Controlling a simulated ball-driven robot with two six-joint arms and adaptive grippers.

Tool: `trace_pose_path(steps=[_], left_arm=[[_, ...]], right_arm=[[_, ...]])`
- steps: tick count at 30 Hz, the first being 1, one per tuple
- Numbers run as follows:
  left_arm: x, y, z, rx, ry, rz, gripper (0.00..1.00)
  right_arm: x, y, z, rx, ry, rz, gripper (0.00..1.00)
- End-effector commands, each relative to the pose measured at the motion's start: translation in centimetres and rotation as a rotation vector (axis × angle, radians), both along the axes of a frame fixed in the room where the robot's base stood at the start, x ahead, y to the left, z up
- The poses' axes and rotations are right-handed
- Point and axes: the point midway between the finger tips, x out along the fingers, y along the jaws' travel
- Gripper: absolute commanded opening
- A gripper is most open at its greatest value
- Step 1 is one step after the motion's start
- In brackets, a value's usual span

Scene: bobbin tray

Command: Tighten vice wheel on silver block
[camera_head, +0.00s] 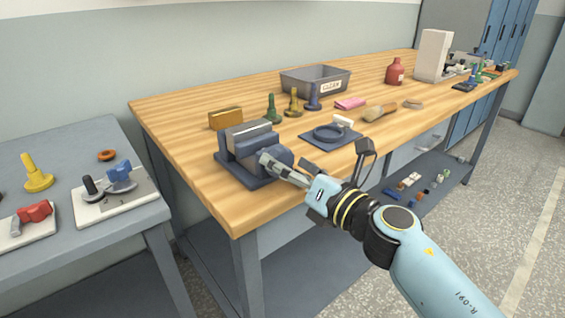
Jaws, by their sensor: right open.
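A dark blue-grey vice (228,163) stands near the front left edge of the wooden bench. A silver block (248,128) sits between its jaws, with its top showing. My right gripper (315,153) is open, its fingers spread wide at the front right of the vice. One finger reaches over the vice's front right end; I cannot tell whether it touches. The other finger stands apart to the right, over the bench edge. The vice wheel is not clearly made out; the gripper covers that end. My left gripper is not in view.
Behind the vice are a yellow-brown block (225,117), several spools and a grey bin (316,82). A dark ring on a plate (331,140) lies to the right. A grey side table (70,235) stands left. Bare bench (225,205) lies in front of the vice.

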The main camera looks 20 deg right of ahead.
Motion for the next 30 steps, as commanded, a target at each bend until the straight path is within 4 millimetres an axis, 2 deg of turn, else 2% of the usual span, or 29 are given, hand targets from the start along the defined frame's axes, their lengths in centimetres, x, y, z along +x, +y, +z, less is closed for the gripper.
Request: trace_pose_path(steps=[6,13,18,27,30], left_arm=[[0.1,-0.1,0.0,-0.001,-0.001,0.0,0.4],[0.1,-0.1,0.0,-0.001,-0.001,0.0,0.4],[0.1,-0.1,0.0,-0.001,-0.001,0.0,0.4],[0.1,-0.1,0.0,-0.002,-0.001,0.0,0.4],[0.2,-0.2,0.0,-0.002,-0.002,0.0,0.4]], right_arm=[[-4.8,-1.7,-0.1,-0.002,0.004,0.001,0.78],[-8.5,-3.1,-0.1,-0.002,0.002,0.0,0.78],[-9.5,-3.4,0.0,0.001,0.0,0.0,0.78],[-9.5,-3.4,0.0,0.008,0.003,0.0,0.78],[-9.5,-3.5,0.4,0.112,0.021,-0.005,0.78]])
